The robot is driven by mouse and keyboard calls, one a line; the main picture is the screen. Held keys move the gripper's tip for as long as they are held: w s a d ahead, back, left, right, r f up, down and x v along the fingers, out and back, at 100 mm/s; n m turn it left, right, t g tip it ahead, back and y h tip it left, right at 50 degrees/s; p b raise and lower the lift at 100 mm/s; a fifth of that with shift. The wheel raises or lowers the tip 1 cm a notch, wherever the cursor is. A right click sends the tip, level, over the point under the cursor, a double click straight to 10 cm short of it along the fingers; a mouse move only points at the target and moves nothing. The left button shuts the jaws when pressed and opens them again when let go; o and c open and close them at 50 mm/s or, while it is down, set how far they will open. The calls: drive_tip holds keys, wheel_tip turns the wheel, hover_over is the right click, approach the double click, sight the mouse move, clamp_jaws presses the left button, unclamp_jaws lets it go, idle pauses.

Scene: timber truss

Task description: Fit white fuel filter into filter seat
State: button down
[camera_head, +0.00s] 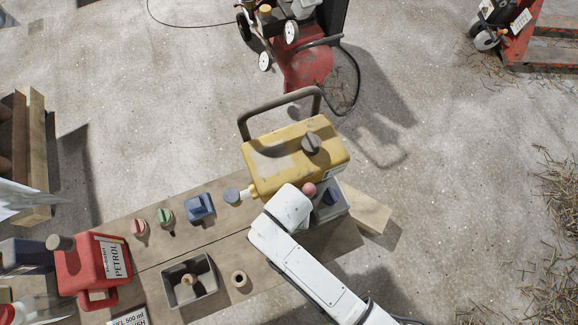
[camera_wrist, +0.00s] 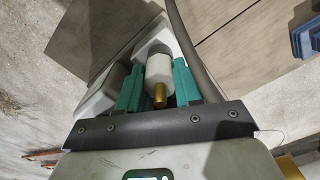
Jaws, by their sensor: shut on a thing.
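In the wrist view my gripper (camera_wrist: 158,88) has teal fingers shut on the white fuel filter (camera_wrist: 159,68), a white cylinder with a brass end pointing toward the camera. A pale block-like part (camera_wrist: 152,38) lies just beyond the filter; I cannot tell whether they touch. In the head view my white arm reaches to the near side of the yellow engine unit (camera_head: 290,160), and it hides the fingers and the filter. I cannot clearly make out the filter seat in either view.
On the bench stand a red petrol can (camera_head: 85,268), a grey tray (camera_head: 177,298) with a post-like part, a tan ring (camera_head: 239,279), a blue block (camera_head: 199,208), and red (camera_head: 139,228) and green (camera_head: 165,216) pieces.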

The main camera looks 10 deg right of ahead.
drive_tip(key=shift+f, duration=0.15)
drive_tip(key=c, duration=0.7)
unclamp_jaws()
